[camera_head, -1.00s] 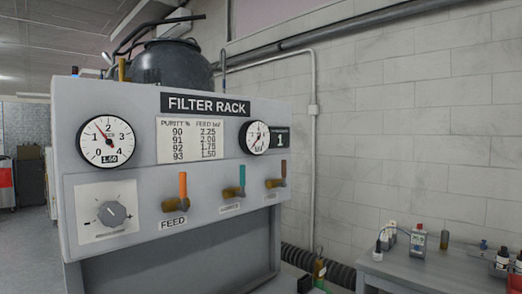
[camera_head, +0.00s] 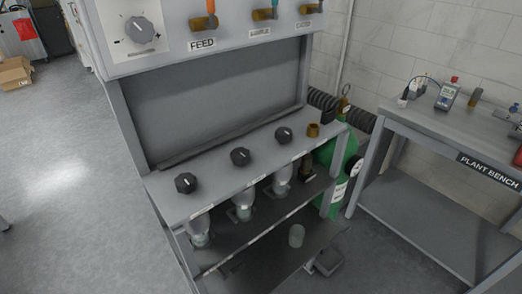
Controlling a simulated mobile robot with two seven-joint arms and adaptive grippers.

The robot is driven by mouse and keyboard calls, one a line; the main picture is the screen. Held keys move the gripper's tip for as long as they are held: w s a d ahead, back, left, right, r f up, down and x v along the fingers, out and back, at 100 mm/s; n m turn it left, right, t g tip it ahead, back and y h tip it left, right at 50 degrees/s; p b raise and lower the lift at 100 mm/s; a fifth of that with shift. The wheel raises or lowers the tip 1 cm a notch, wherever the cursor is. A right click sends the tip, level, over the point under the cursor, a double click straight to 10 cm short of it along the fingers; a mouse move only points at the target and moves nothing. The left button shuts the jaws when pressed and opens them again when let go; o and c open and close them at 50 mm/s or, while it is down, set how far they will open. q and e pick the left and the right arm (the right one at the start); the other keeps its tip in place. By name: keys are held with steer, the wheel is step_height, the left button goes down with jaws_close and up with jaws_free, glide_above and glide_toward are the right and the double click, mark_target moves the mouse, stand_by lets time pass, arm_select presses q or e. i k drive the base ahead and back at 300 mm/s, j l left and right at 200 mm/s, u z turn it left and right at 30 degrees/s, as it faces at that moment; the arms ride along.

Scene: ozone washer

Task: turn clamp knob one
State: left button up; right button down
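Three black clamp knobs sit in a row on the grey shelf (camera_head: 215,186) of the filter rack: a left knob (camera_head: 186,183), a middle knob (camera_head: 240,157) and a right knob (camera_head: 284,135). Each has a light pointer line on top. I cannot read any number that says which is knob one. Under the shelf hang clear filter bowls, a left bowl (camera_head: 199,230), a middle bowl (camera_head: 243,205) and a right bowl (camera_head: 281,180). Neither of my grippers is in view.
A brass fitting (camera_head: 313,130) stands at the shelf's right end. A green cylinder (camera_head: 338,165) stands beside the rack. The plant bench (camera_head: 440,125) with instruments is at right. Above are a regulator dial (camera_head: 140,30) and the FEED valve (camera_head: 203,22).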

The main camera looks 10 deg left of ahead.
mark_target(186, 183)
steer(key=k+j, duration=0.15)
steer(key=j, duration=0.2)
steer(key=k+j+z, duration=0.2)
steer(key=k+j, duration=0.15)
steer(key=j, duration=0.3)
